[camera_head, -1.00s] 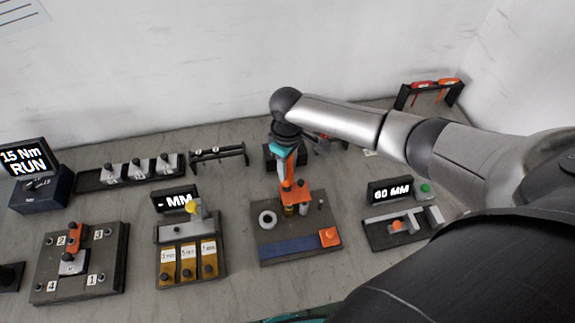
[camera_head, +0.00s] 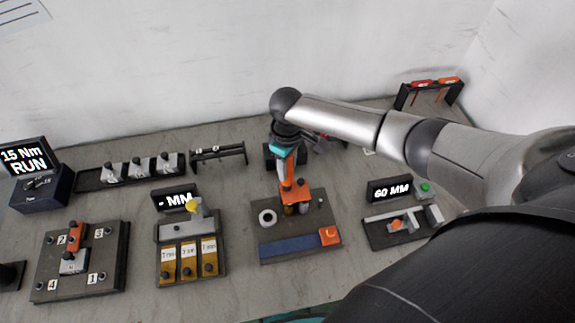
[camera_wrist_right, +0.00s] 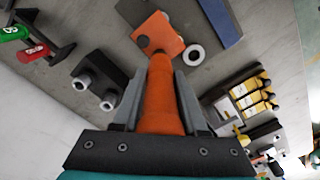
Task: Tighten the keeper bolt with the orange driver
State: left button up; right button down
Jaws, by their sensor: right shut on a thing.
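My right gripper (camera_wrist_right: 160,108) is shut on the orange driver (camera_wrist_right: 160,85), with one finger on each side of its handle. In the head view the driver (camera_head: 286,172) points down at an orange keeper plate (camera_head: 295,193) on a dark fixture with a blue strip. In the wrist view the driver's narrow end is at the edge of this orange plate (camera_wrist_right: 160,30). The keeper bolt is not clearly visible, so I cannot tell whether the driver sits on it. My left gripper is not in view.
The fixture base (camera_head: 262,236) also holds a white ring (camera_head: 268,217) and an orange block (camera_head: 330,236). A gauge station (camera_head: 403,222) reading 60 MM stands right. A drawer unit (camera_head: 190,233) and a numbered plate (camera_head: 112,262) stand left. A driver rack (camera_head: 430,92) is at the back right.

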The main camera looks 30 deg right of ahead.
jog(key=shift+s+a+f, duration=0.1)
jog(key=shift+s, duration=0.1)
jog(key=shift+w+r+p, duration=0.2)
jog(key=shift+r+p, duration=0.6)
jog(key=shift+r, duration=1.8)
